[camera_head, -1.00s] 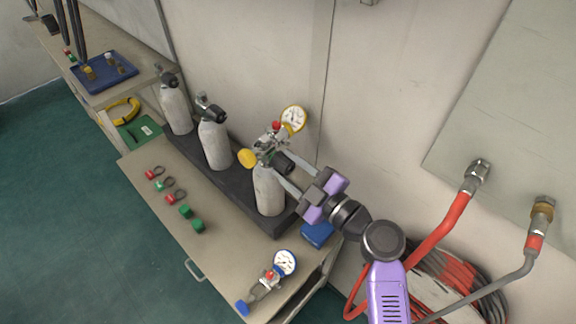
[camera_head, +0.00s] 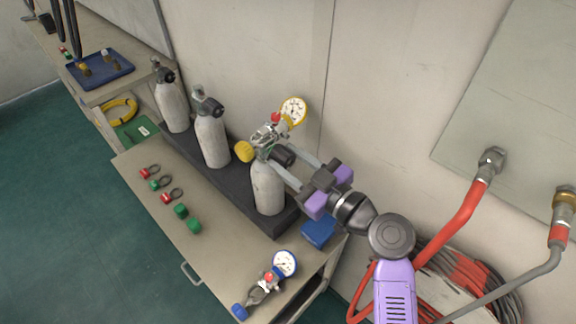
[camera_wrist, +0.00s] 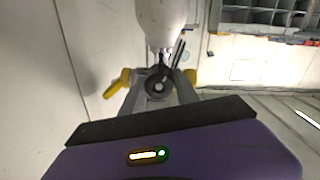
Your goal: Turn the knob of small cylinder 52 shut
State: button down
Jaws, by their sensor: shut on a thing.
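The nearest of three white cylinders (camera_head: 267,188) stands upright in the black rack at its right end. Its number is not readable. A black knob (camera_head: 284,156) sticks out from its valve towards my gripper. My gripper (camera_head: 285,160) is shut on this knob, with one finger on each side. In the wrist view the round knob end (camera_wrist: 158,84) sits between the two grey fingers, with the white cylinder body (camera_wrist: 160,22) beyond it. A regulator with a white-faced gauge (camera_head: 293,110) and a yellow cap (camera_head: 245,151) is at the valve top.
Two more cylinders (camera_head: 212,140) (camera_head: 172,106) stand left in the black rack (camera_head: 236,188). A loose gauge assembly (camera_head: 284,263) and a blue block (camera_head: 319,232) lie near the bench's right end. Red hose (camera_head: 462,212) hangs at the right wall.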

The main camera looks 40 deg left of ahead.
jog(key=m+b, duration=0.1)
jog(key=m, duration=0.4)
jog(key=m+p, duration=0.1)
jog(key=m, duration=0.5)
jog(key=shift+w+r+m+g, duration=0.1)
jog(key=shift+m+g, duration=0.2)
jog(key=m+p, duration=0.2)
jog(key=m, duration=0.4)
jog(key=shift+g, duration=0.3)
jog(key=m+p, duration=0.3)
jog(key=m, duration=0.3)
jog(key=shift+p, duration=0.3)
jog(key=m+p, duration=0.3)
jog(key=m, duration=0.3)
jog(key=shift+p, duration=0.3)
jog(key=m+p, duration=0.3)
jog(key=m, duration=0.2)
jog(key=shift+m+y, duration=0.3)
jog(key=shift+m, duration=0.1)
jog(key=m+p, duration=0.2)
jog(key=m, duration=0.1)
jog(key=m+p, duration=0.2)
jog(key=m, duration=0.1)
jog(key=shift+f+m, duration=0.2)
jog(key=shift+m, duration=0.1)
jog(key=m+p, duration=0.2)
jog(key=m, duration=0.3)
jog(key=shift+f, duration=0.15)
jog(key=shift+s+p, duration=0.2)
jog(key=shift+p, duration=0.1)
